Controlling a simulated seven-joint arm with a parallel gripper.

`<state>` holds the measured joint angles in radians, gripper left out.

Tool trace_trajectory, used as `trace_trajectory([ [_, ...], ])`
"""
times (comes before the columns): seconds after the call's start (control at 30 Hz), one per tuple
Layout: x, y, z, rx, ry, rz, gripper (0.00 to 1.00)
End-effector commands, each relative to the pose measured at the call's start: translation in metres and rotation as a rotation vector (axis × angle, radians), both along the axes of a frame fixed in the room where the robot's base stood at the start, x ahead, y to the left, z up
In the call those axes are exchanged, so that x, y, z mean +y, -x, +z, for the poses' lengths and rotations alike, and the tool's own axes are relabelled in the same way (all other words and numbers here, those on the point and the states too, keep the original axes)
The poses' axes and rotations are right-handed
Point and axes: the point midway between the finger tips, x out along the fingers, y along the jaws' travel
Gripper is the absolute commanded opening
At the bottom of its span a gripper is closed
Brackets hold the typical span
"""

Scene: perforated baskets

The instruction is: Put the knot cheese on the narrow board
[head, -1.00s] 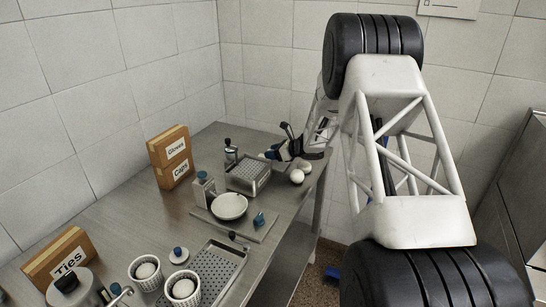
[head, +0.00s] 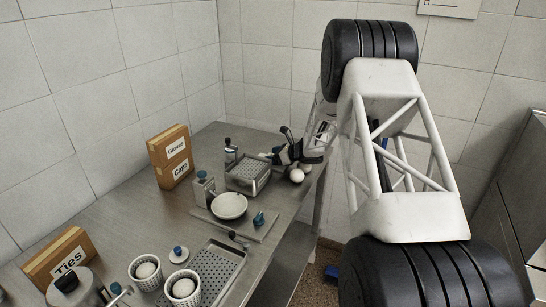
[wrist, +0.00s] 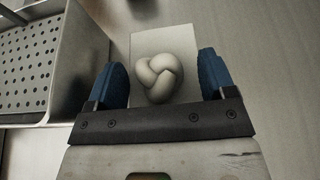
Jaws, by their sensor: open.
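The knot cheese (wrist: 158,78) is a pale, twisted ball lying on a light rectangular sheet or board (wrist: 150,42) in the wrist view. My gripper (wrist: 162,66) is open, with one blue finger on each side of the cheese and visible gaps between. In the head view my gripper (head: 288,154) is low over the far right end of the table. A white ball-like piece (head: 297,175) sits just in front of it; I cannot tell whether it is the same cheese.
A perforated basket (head: 247,178) stands close left of my gripper; a perforated basket wall (wrist: 28,65) shows in the wrist view. A white dish (head: 229,206), cups (head: 146,272), a flat perforated tray (head: 222,262) and boxes (head: 170,157) crowd the table (head: 125,220).

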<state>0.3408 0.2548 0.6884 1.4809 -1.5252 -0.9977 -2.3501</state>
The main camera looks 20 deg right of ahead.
Motion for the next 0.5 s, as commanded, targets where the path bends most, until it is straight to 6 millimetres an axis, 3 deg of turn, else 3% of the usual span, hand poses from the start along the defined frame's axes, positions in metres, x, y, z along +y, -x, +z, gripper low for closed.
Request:
trace_trajectory([
  [0.27,-0.001,0.001,0.003,0.000,0.000,0.000,0.77],
  [0.5,-0.015,0.014,0.012,-0.001,0.001,-0.001,0.77],
])
